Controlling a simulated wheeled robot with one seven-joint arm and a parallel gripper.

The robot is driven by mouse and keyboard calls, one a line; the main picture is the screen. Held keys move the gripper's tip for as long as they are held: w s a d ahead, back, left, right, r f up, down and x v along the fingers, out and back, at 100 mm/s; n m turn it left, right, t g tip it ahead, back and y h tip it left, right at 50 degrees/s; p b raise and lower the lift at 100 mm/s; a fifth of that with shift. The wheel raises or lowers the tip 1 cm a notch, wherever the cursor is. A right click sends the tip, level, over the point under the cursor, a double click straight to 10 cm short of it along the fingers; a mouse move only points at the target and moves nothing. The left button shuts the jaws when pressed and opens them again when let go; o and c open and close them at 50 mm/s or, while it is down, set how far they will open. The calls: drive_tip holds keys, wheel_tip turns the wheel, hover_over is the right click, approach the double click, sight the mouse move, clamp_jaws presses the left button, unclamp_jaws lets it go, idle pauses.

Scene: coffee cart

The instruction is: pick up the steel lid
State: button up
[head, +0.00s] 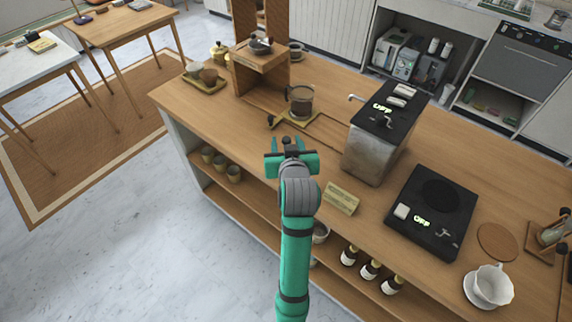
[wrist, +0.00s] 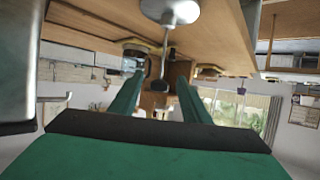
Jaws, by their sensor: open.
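The steel lid (wrist: 172,9) appears to be the shiny round disc with a small knob at the top edge of the wrist view, which looks upside down. It seems to lie on the wooden counter, partly cut off by the frame. In the head view I cannot make it out; my arm may hide it. My gripper (head: 291,153) is over the counter's near edge. In the wrist view its two green fingers (wrist: 160,84) are spread with nothing held between them.
A steel machine (head: 368,152) with a tap stands right of my gripper. A glass server (head: 300,101) stands behind it, beside a wooden stand (head: 259,59). A yellow label block (head: 341,197) and a black hot plate (head: 411,232) are to the right. Open floor is at left.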

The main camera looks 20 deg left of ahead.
drive_tip(key=shift+f+x, duration=0.2)
drive_tip(key=shift+x, duration=2.35)
clamp_jaws()
